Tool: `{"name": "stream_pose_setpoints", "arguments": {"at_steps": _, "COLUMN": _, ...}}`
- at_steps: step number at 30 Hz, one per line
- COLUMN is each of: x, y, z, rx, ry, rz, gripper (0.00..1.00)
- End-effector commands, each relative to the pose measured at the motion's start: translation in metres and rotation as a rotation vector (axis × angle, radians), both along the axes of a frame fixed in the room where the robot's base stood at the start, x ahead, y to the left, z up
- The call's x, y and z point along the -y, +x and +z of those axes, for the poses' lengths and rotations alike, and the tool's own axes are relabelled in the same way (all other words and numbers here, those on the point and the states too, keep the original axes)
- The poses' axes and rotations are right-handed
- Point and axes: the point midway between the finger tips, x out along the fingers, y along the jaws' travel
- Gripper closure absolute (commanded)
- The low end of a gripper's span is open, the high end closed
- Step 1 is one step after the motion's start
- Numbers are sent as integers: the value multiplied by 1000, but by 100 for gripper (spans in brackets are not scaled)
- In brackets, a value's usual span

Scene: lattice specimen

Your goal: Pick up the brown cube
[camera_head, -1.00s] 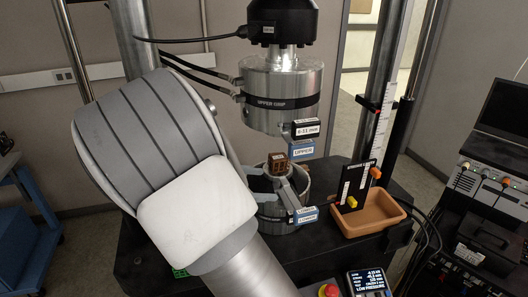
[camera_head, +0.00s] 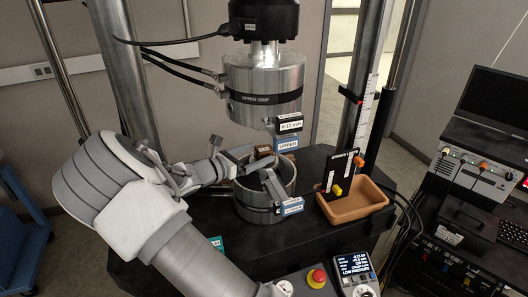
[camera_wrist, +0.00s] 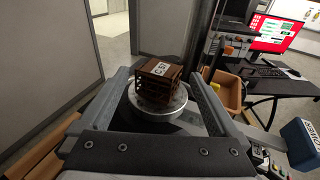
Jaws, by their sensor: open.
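The brown cube (camera_head: 263,151) is a small openwork lattice block in the lower part of the test machine, below the upper grip (camera_head: 263,90). In the wrist view, the brown cube (camera_wrist: 150,92) has a white label on top and sits on a round silver platen (camera_wrist: 158,113). My gripper (camera_head: 268,169) reaches in from the left over the lower grip ring (camera_head: 262,207). In the wrist view, my gripper (camera_wrist: 161,76) is open, with one finger on each side of the cube and visible gaps between. Fingers partly hide the cube in the head view.
The upper grip hangs close above. A terracotta tray (camera_head: 350,207) with a black rack (camera_head: 341,174) stands right of the lower grip. A control box with a red button (camera_head: 317,277) is at the front. Steel columns (camera_head: 124,75) flank the machine.

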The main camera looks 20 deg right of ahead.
Motion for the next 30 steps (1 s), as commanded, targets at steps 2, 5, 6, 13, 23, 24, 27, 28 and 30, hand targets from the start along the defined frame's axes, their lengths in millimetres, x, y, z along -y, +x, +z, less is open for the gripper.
{"name": "stream_pose_setpoints", "arguments": {"at_steps": 2, "x": 7, "y": 3, "z": -1, "rx": 0, "ry": -1, "rz": -1, "gripper": 3}}
{"name": "stream_pose_setpoints", "arguments": {"at_steps": 5, "x": 12, "y": 5, "z": -2, "rx": 1, "ry": 0, "rz": 0, "gripper": 3}}
{"name": "stream_pose_setpoints", "arguments": {"at_steps": 6, "x": 13, "y": 5, "z": -2, "rx": 1, "ry": 1, "rz": 0, "gripper": 3}}
{"name": "stream_pose_setpoints", "arguments": {"at_steps": 13, "x": 37, "y": 14, "z": -2, "rx": -1, "ry": -1, "rz": -3, "gripper": 3}}
{"name": "stream_pose_setpoints", "arguments": {"at_steps": 23, "x": 59, "y": 24, "z": -9, "rx": 0, "ry": 1, "rz": 1, "gripper": 3}}
{"name": "stream_pose_setpoints", "arguments": {"at_steps": 24, "x": 59, "y": 24, "z": -9, "rx": 0, "ry": 1, "rz": 1, "gripper": 3}}
{"name": "stream_pose_setpoints", "arguments": {"at_steps": 27, "x": 59, "y": 24, "z": -9, "rx": 0, "ry": 1, "rz": 1, "gripper": 15}}
{"name": "stream_pose_setpoints", "arguments": {"at_steps": 28, "x": 59, "y": 24, "z": -9, "rx": 0, "ry": 1, "rz": 1, "gripper": 21}}
{"name": "stream_pose_setpoints", "arguments": {"at_steps": 30, "x": 59, "y": 24, "z": -9, "rx": 0, "ry": 1, "rz": 1, "gripper": 33}}
